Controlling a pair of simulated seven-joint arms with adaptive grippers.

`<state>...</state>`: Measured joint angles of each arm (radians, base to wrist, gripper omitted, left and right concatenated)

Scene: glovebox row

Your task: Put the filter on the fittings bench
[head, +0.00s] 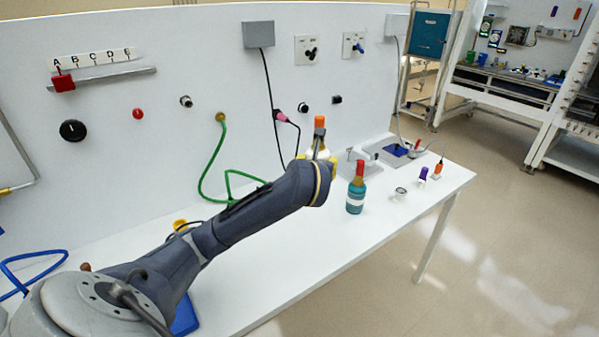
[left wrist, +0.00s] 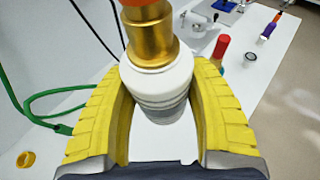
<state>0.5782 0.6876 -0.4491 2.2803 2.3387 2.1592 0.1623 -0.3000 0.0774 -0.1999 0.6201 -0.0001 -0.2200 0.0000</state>
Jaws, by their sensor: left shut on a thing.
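A white cylinder with grey bands, a brass neck and an orange top, which looks like the filter (left wrist: 158,88), sits between the yellow fingers of my left gripper (left wrist: 165,115). The gripper is shut on it. In the head view the orange top of the filter (head: 319,122) shows above my left gripper (head: 319,156), over the long white bench (head: 290,262). My forearm and fingers hide much of the filter there. I cannot tell from any label which surface is the fittings bench. My right gripper is not in view.
A teal bottle with a red top (head: 356,192) stands close to the right of my gripper. Beyond it are a small round cup (head: 400,193), a purple-topped piece (head: 423,174) and a blue pad (head: 395,150). A green hose (head: 212,160) hangs from the panel behind.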

